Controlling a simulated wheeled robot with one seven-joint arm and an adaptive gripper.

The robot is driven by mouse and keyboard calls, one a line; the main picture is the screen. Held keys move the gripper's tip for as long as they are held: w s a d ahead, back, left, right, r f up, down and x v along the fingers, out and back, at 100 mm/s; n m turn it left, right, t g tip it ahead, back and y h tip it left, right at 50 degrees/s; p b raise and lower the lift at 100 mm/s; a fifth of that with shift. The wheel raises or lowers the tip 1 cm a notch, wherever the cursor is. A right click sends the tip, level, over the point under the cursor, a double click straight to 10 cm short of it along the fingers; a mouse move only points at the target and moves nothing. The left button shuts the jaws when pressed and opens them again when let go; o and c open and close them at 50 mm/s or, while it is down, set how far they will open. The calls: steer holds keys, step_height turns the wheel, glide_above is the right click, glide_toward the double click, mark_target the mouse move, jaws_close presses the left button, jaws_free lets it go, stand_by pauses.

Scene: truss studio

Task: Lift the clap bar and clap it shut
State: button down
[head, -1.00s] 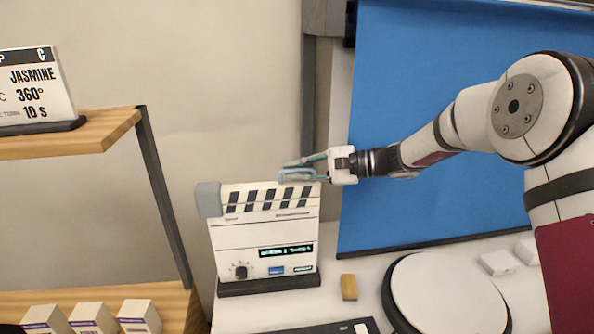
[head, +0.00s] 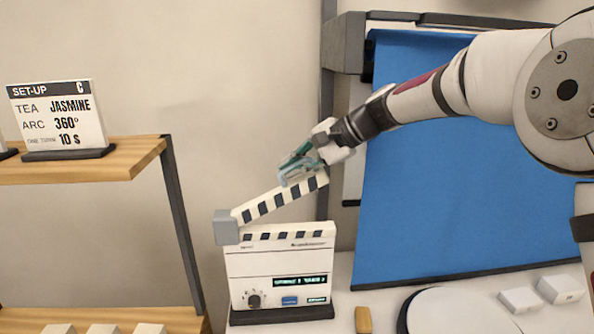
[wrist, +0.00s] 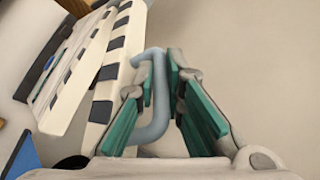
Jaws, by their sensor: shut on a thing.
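The clapperboard (head: 280,262) stands upright on a dark base, with a small lit display, a knob and buttons on its front. Its striped clap bar (head: 275,204) is tilted up from a grey hinge block (head: 227,227) at the left, leaving a wedge-shaped gap above the board. My gripper (head: 298,165) is at the bar's raised right end. In the wrist view, my gripper's green-padded fingers (wrist: 160,95) are closed around a grey-blue loop handle (wrist: 150,132) fixed to the striped bar (wrist: 112,72). The handle is partly hidden by the fingers.
A blue backdrop (head: 450,170) hangs behind my arm. A wooden shelf (head: 90,166) at left holds a set-up card (head: 58,113). A round white turntable (head: 465,312), white blocks (head: 558,288) and a small tan block (head: 363,320) lie on the table.

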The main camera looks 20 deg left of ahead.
steer(key=c, duration=1.9)
jaws_free()
steer(key=shift+c, duration=0.2)
steer(key=v, duration=1.2)
